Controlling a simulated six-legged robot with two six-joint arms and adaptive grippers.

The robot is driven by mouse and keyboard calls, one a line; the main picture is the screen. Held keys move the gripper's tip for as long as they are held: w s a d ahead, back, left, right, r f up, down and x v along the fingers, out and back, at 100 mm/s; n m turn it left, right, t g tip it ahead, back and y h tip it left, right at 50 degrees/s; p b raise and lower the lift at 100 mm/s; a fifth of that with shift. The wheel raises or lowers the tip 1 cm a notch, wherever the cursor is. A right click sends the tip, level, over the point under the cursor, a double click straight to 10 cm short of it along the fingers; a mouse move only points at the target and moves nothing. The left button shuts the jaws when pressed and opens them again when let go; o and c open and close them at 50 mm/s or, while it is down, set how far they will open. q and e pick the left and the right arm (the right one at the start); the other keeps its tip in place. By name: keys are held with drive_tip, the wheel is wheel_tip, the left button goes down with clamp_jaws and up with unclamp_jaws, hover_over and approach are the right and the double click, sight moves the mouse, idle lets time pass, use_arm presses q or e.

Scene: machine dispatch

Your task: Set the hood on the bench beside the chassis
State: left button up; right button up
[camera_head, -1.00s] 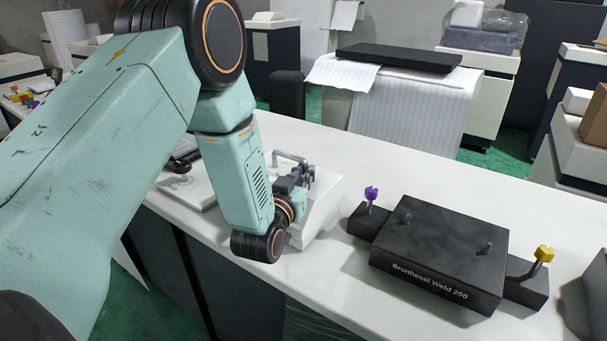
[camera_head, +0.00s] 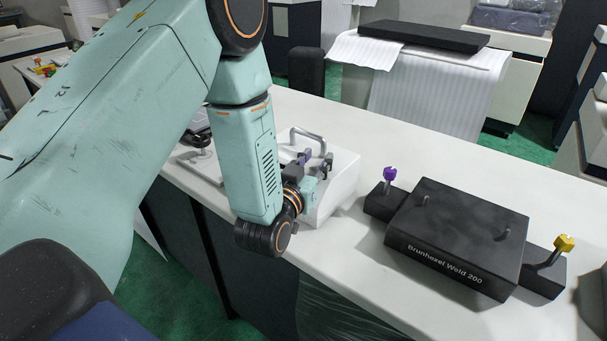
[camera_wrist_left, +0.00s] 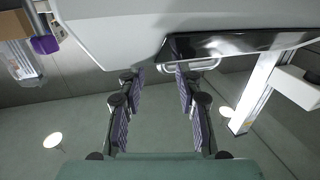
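The hood (camera_head: 338,185) is a white box with a grey bar handle (camera_head: 308,136) on top, on the bench (camera_head: 430,150). My left gripper (camera_head: 320,163) is at the hood, close to the handle and on its near right side. In the left wrist view, the two fingers of this gripper (camera_wrist_left: 157,76) are apart, with nothing held between them. The handle (camera_wrist_left: 192,65) shows just past the fingertips, and the pale hood (camera_wrist_left: 110,25) fills the top. I cannot clearly make out the chassis; my left arm hides part of that area. My right gripper is out of view.
A black block marked "Brunhexel Weld 200" (camera_head: 455,235) with purple (camera_head: 390,174) and yellow (camera_head: 564,243) knobs stands right of the hood. A flat white piece with a dark part (camera_head: 200,165) lies to the left. The bench behind the black block is clear.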

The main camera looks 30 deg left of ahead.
use_arm(q)
drive_tip(key=s, duration=0.7)
drive_tip(key=shift+s+d+r, duration=0.15)
drive_tip(key=shift+s+d, duration=0.2)
drive_tip(key=shift+s, duration=0.05)
